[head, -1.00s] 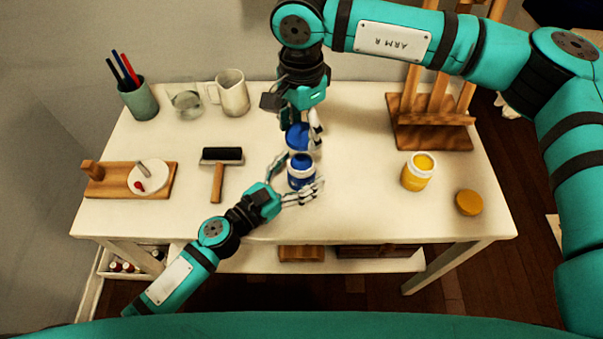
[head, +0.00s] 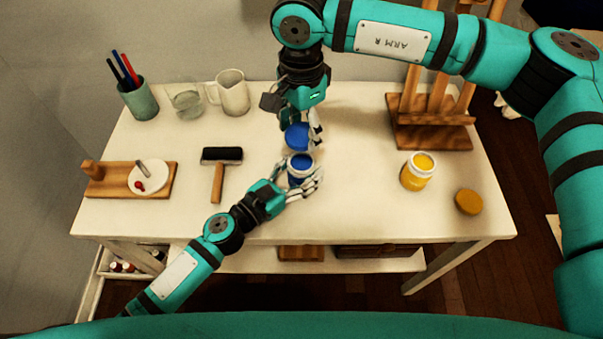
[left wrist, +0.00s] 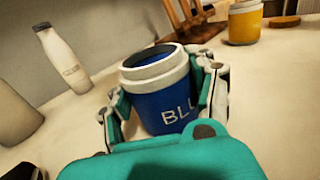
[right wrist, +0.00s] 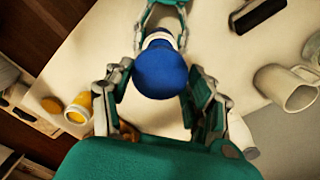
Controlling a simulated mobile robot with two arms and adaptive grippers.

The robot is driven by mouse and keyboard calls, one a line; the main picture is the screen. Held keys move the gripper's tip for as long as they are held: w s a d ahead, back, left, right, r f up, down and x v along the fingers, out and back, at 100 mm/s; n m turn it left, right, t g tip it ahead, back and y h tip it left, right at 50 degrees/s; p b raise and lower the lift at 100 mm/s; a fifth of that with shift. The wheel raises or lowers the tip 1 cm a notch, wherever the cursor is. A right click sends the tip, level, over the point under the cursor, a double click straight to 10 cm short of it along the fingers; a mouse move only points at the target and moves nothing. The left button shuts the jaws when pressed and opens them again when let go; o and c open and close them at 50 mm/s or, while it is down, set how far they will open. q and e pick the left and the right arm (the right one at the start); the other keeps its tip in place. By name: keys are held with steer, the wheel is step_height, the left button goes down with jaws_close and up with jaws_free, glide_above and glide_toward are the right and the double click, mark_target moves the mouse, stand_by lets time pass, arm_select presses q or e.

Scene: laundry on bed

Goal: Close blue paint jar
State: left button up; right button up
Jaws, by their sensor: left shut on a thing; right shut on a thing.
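The blue paint jar (head: 301,170) stands upright and open on the table, with a white rim and blue paint showing in the head view. Its blue side and part of its lettering show in the left wrist view (left wrist: 165,98). My left gripper (head: 302,185) is shut on the jar, one finger on each side. The blue lid (head: 297,136) is in my right gripper (head: 300,132), behind the jar in the head view. In the right wrist view the lid (right wrist: 162,72) sits between the fingers and hides part of the jar. The lid is apart from the jar's rim.
An open yellow jar (head: 417,172) and its lid (head: 468,202) are at the right, before a wooden easel (head: 430,125). A roller (head: 220,170), a board (head: 110,182), a mug (head: 230,93), a glass (head: 186,103) and a pen cup (head: 139,101) are at the left.

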arm_select(q)
jaws_close()
arm_select(e)
glide_above(301, 164)
steer(key=shift+f, duration=2.5)
steer(key=shift+f, duration=0.1)
steer(key=shift+f, duration=0.8)
steer(key=shift+f, duration=0.6)
